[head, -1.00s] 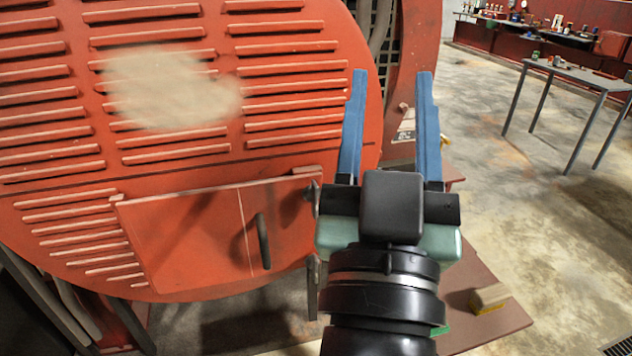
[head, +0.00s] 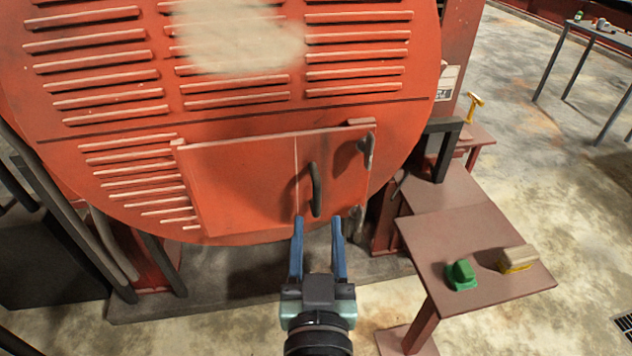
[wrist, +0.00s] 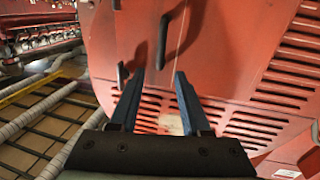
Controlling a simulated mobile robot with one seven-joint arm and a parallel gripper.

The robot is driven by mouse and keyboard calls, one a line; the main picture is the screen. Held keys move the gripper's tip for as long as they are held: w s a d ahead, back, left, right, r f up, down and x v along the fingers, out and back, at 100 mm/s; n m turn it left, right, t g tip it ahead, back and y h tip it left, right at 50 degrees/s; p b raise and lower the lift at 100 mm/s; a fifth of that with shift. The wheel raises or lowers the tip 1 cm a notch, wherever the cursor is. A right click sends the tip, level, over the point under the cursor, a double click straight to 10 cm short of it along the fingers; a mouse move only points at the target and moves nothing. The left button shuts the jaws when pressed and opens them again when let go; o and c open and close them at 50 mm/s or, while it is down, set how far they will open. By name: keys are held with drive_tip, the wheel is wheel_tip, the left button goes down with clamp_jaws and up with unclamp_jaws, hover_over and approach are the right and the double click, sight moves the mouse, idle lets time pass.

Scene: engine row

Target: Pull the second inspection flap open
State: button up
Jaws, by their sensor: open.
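A red inspection flap (head: 245,185) sits on the round, slatted red engine cover in the head view. It looks shut, and it is the only flap visible there. A dark upright bar handle (head: 316,188) stands out from its right half, and dark hinge-like fittings (head: 366,150) are on its right edge. My gripper (head: 318,222) is open and empty, with blue fingertips just below the handle in the picture. In the wrist view, a dark handle (wrist: 163,40) shows beyond the open fingers (wrist: 160,74), apart from them.
A brown bench (head: 440,235) stands at the right, holding a green object (head: 461,274) and a yellow-and-tan block (head: 517,259). A yellow tool (head: 475,105) is behind it. A grey table (head: 575,50) stands far right. Open concrete floor lies between them.

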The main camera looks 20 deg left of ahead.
sight(317, 192)
drive_tip(key=p+x, duration=0.1)
drive_tip(key=x, duration=0.7)
drive_tip(key=shift+w+a+p, duration=0.2)
drive_tip(key=shift+w+p, duration=0.05)
drive_tip(key=shift+p, duration=0.15)
clamp_jaws()
idle(1.0)
